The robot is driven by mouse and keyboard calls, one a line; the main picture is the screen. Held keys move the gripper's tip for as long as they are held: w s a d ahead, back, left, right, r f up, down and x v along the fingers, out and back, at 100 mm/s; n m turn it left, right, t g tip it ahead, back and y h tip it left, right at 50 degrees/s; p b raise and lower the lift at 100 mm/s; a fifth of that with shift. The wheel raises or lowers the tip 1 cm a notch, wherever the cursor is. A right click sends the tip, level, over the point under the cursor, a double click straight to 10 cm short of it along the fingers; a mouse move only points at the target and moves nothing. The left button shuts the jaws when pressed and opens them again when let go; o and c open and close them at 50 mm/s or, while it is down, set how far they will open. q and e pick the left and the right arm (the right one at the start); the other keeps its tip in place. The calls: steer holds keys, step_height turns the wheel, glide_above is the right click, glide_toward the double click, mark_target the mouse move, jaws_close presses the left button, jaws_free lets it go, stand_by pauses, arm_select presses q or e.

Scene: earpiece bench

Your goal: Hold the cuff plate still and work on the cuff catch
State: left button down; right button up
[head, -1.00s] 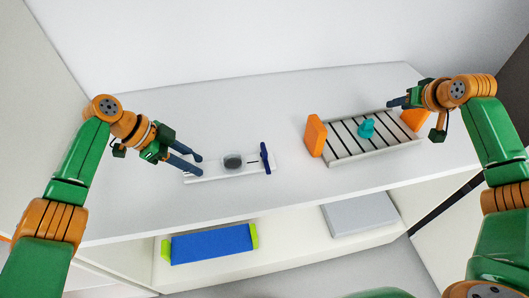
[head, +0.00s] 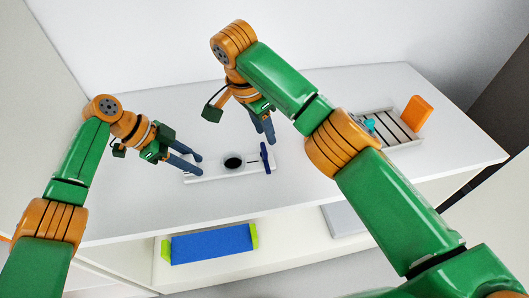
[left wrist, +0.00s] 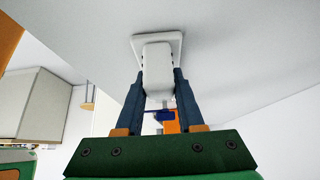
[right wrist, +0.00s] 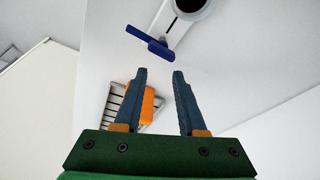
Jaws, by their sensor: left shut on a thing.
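The cuff plate (head: 222,175) is a long white strip lying on the bench, with a dark round cuff with a pale rim (head: 233,162) on it. The blue cuff catch (head: 265,157) stands across its right end. My left gripper (head: 196,166) is shut on the white block at the plate's left end; the left wrist view shows this block (left wrist: 157,68) between the fingers. My right gripper (head: 267,137) is open and empty, above and behind the catch. In the right wrist view the catch (right wrist: 150,43) lies beyond the open fingertips (right wrist: 160,76), apart from them.
A slatted rack (head: 405,136) with an orange end (head: 416,112) and a teal piece (head: 369,124) stands at the right, partly hidden by my right arm. A blue tray with green ends (head: 212,243) and a grey slab (head: 342,219) lie on the lower shelf.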

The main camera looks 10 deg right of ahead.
mark_target(264, 148)
steer(key=n, duration=0.3)
steer(key=n+t+y, duration=0.1)
steer(key=n, duration=0.2)
steer(key=shift+d+n, duration=0.2)
steer(key=shift+n, duration=0.1)
steer(key=n+y, duration=0.1)
steer(key=n, duration=0.2)
steer(key=shift+n+t, duration=0.4)
steer(key=n, duration=0.2)
steer(key=shift+a+f+n+y, duration=0.1)
steer(key=shift+f+n+y, duration=0.1)
steer(key=shift+n+y, duration=0.15)
steer(key=shift+f, duration=3.35)
jaws_close()
steer(key=shift+a, duration=0.1)
